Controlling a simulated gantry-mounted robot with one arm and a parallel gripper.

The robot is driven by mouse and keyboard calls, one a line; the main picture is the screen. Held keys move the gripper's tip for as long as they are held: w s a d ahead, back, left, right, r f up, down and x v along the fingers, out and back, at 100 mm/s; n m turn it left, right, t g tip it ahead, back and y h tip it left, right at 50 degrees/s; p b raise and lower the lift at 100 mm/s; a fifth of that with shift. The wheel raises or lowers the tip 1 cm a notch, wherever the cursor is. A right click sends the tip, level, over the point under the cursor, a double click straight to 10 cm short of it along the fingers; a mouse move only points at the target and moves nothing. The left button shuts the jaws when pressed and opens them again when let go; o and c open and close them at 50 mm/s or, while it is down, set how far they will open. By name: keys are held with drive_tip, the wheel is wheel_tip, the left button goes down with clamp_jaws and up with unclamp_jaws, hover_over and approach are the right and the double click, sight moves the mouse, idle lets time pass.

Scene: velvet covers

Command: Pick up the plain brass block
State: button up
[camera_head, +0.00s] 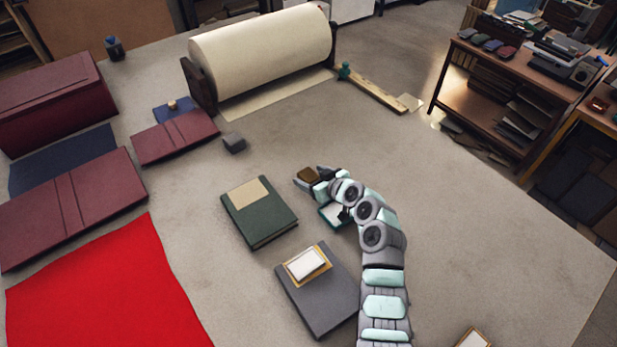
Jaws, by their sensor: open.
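A small brown, brass-like block (308,173) lies on the table near the middle of the view. My gripper (310,178) is at this block, with its jaws open and a finger showing on either side of it. Whether the fingers touch the block cannot be told at this size. The near side of the block is partly hidden by the gripper.
A green book (258,222) lies left of my gripper. A grey book (330,305) bears a white and gold block. A dark grey block (234,143) sits farther left, before the large paper roll (262,50).

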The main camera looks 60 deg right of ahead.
drive_tip(key=shift+x, duration=1)
clamp_jaws()
idle(0.4)
